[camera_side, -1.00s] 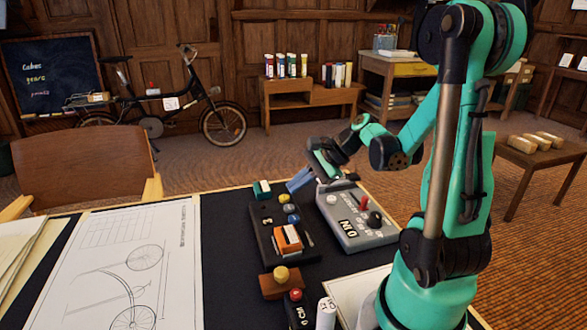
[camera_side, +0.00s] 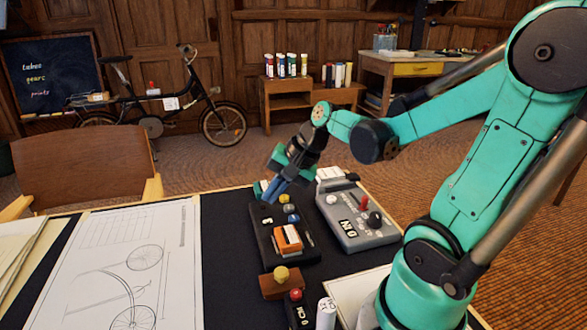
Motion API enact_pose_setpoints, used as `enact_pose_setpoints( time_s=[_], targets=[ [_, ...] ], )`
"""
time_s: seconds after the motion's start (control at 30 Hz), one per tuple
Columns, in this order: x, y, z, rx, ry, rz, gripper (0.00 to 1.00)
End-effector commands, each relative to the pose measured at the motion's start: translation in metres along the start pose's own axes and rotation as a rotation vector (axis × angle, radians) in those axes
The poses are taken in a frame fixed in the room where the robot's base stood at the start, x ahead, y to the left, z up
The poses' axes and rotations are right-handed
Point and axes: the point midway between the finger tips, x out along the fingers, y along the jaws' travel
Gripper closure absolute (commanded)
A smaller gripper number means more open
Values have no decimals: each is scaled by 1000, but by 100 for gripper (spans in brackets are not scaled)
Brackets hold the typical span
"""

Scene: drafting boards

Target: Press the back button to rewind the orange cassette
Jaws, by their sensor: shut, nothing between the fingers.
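The orange cassette (camera_side: 287,239) sits in a dark cassette deck (camera_side: 262,243) on the black mat. Small blue buttons (camera_side: 289,208) and (camera_side: 293,218) are on the deck beyond the cassette; any back marking on them is too small to read. My gripper (camera_side: 269,197) is shut and empty, with its blue fingers angled down to the left at the deck's far end. I cannot tell whether the fingertips touch anything.
A grey control box (camera_side: 352,222) with red and black knobs stands right of the deck. A yellow knob on a brown block (camera_side: 281,284) and a red-topped black device (camera_side: 297,310) are in front. A bicycle drawing (camera_side: 130,270) lies left.

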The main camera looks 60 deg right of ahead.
Motion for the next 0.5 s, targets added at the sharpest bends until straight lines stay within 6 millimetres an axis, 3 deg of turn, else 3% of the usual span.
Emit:
enact_pose_setpoints(
  time_s=[0.03, 0.1, 0.23, 0.37, 0.5],
  targets=[
    [0, -8, 18, -190, 19, 29, 100],
    [-3, -16, 36, -456, 62, 65, 100],
    [-8, -27, 62, -873, 131, 99, 100],
    [-13, -33, 76, -1129, 179, 110, 100],
    [-15, -36, 80, -1221, 200, 115, 100]
  ],
)
